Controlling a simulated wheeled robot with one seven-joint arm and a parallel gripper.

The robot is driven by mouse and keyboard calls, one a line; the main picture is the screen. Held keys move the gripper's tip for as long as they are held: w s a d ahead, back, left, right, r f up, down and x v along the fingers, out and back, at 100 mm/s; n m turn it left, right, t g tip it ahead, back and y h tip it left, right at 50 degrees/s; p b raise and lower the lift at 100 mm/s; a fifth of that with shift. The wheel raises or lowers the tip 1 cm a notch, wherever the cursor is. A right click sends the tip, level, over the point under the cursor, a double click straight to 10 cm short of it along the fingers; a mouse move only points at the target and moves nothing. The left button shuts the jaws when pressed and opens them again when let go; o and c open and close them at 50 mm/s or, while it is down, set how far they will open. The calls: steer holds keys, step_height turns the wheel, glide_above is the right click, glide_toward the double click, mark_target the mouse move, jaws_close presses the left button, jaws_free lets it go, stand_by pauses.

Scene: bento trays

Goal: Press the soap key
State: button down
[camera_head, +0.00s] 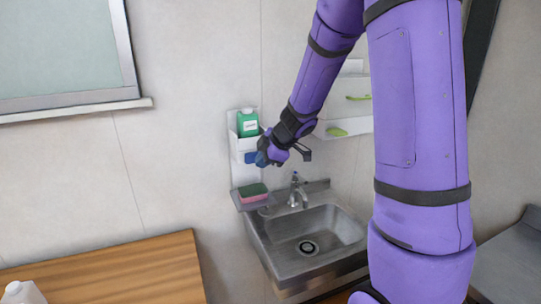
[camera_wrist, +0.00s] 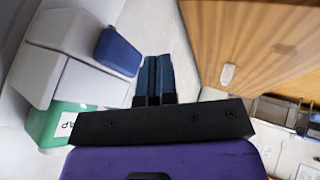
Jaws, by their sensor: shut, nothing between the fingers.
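The soap dispenser (camera_head: 234,143) is a white holder on the wall with a green bottle (camera_head: 248,124) in its top. Its blue key (camera_head: 250,157) is at the front, partly hidden by my gripper (camera_head: 262,160) in the head view. In the wrist view the blue key (camera_wrist: 118,52) stands out from the white dispenser body (camera_wrist: 75,45), with the green bottle (camera_wrist: 50,122) at lower left. My gripper (camera_wrist: 158,60) is shut and empty. Its fingertips are just right of the key in the wrist view. I cannot tell whether they touch it.
A steel sink (camera_head: 275,240) with a tap (camera_head: 297,188) is below the dispenser. A sponge (camera_head: 252,193) lies on a small ledge. White wall shelves (camera_head: 352,125) hang to the right, near my arm. A wooden counter (camera_head: 120,275) is at lower left.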

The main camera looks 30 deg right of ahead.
mark_target(256, 153)
steer(key=shift+w+d, duration=0.15)
steer(key=shift+w, duration=0.55)
steer(key=shift+w+d, duration=0.15)
steer(key=shift+w, duration=0.55)
steer(key=shift+w+d+r, duration=0.15)
steer(key=shift+w, duration=0.4)
steer(key=shift+w+d+r, duration=0.1)
steer(key=shift+w, duration=0.45)
